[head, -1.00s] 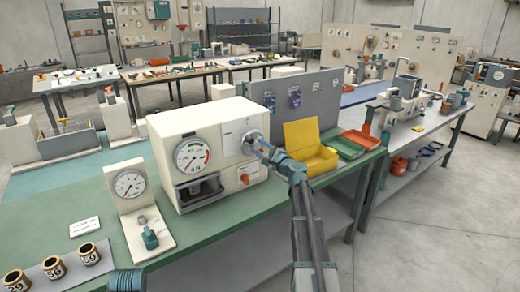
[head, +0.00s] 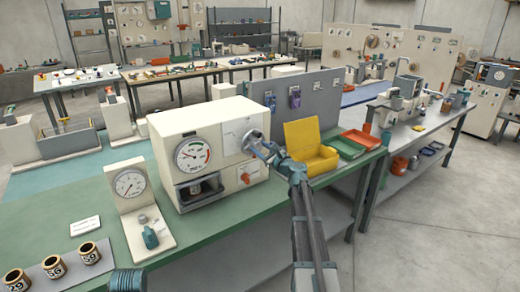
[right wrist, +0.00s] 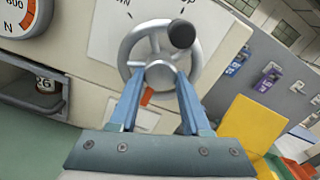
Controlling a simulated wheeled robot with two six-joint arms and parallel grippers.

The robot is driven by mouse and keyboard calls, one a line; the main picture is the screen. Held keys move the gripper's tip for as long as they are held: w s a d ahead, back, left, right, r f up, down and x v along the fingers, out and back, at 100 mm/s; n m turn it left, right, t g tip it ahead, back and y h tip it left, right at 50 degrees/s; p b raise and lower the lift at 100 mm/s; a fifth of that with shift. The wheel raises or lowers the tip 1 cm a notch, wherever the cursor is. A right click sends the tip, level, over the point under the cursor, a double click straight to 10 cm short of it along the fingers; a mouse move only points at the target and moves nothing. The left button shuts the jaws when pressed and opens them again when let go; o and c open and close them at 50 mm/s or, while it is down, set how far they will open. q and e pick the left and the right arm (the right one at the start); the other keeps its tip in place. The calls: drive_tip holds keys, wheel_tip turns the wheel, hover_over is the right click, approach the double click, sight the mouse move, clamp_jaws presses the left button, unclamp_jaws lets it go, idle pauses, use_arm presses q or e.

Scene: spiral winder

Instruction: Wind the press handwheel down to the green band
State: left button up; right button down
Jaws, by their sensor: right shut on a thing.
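The press (head: 208,152) is a cream box on the green bench. Its grey handwheel (right wrist: 131,50) has spokes and a black knob (right wrist: 181,36), which sits at the upper right of the rim in the right wrist view. My right gripper (right wrist: 160,78) reaches the wheel from the front, its blue fingers closed at the wheel's hub. It also shows in the head view (head: 262,150), covering part of the wheel. The press gauge (head: 193,155) is a round white dial with red and green bands at its upper right. Its needle is too small to read surely.
A smaller gauge on a stand (head: 130,185) is left of the press. An orange-red switch (head: 246,177) is below the wheel. A yellow bin (head: 312,158), green tray (head: 344,148) and red tray (head: 360,138) are to the right. Several labelled cups (head: 54,267) stand front left.

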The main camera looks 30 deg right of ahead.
idle(0.3)
drive_tip(key=shift+s, duration=0.1)
drive_tip(key=shift+c, duration=1.8)
unclamp_jaws()
drive_tip(key=s+d, duration=0.1)
drive_tip(key=s, duration=1.2)
drive_tip(key=shift+s, duration=0.35)
